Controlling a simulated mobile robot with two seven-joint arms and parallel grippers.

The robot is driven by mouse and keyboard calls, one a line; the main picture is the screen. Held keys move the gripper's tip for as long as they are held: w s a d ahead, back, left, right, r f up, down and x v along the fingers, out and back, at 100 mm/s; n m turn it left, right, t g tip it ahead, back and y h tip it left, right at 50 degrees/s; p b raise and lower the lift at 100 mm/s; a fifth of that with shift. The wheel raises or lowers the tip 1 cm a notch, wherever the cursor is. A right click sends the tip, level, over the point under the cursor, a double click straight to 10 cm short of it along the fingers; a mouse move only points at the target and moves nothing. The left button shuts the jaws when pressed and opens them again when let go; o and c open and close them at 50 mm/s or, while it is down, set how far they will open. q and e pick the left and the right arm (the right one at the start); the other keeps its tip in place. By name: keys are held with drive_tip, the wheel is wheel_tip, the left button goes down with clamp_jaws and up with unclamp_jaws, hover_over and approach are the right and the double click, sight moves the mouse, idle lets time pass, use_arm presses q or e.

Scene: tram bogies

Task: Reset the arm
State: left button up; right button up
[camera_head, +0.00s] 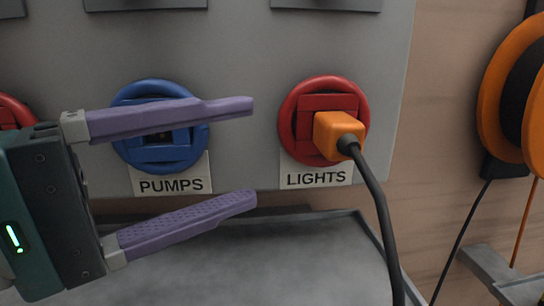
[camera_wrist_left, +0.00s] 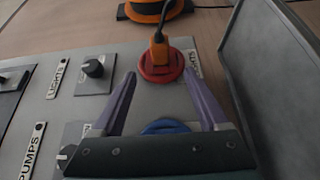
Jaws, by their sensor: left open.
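My left gripper (camera_head: 250,153) comes in from the left in the head view, its purple fingers spread apart with nothing between them. It is in front of the panel, over the blue PUMPS socket (camera_head: 160,154), with its fingertips pointing toward the red LIGHTS socket (camera_head: 292,106). An orange plug (camera_head: 338,136) sits in the LIGHTS socket, just right of the fingertips and apart from them. A black cable (camera_head: 378,205) hangs from the plug. In the left wrist view the open fingers (camera_wrist_left: 168,82) also show, with the orange plug (camera_wrist_left: 159,53) beyond them. My right gripper is not in view.
The grey panel (camera_head: 240,60) carries the sockets and labels. A grey tray (camera_head: 290,262) lies below it. An orange reel (camera_head: 500,85) with hanging cords is on the wall at right. Knobs (camera_wrist_left: 93,68) show on the panel in the wrist view.

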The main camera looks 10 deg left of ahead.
use_arm(q)
drive_tip(key=s+a+r+m+g+y+p, duration=0.2)
drive_tip(key=s+a+m+g+y+p, duration=0.5)
drive_tip(key=p, duration=0.5)
drive_tip(key=s+a+r+m+g+y+p, duration=0.25)
drive_tip(key=s+m+y+p, duration=0.25)
drive_tip(key=s+p, duration=0.5)
wheel_tip(320, 180, up, 35)
drive_tip(key=w+p, duration=0.2)
drive_tip(key=p, duration=3.5)
drive_tip(key=shift+f, duration=0.2)
drive_tip(key=shift+s+a+n, duration=0.1)
drive_tip(key=shift+n, duration=0.2)
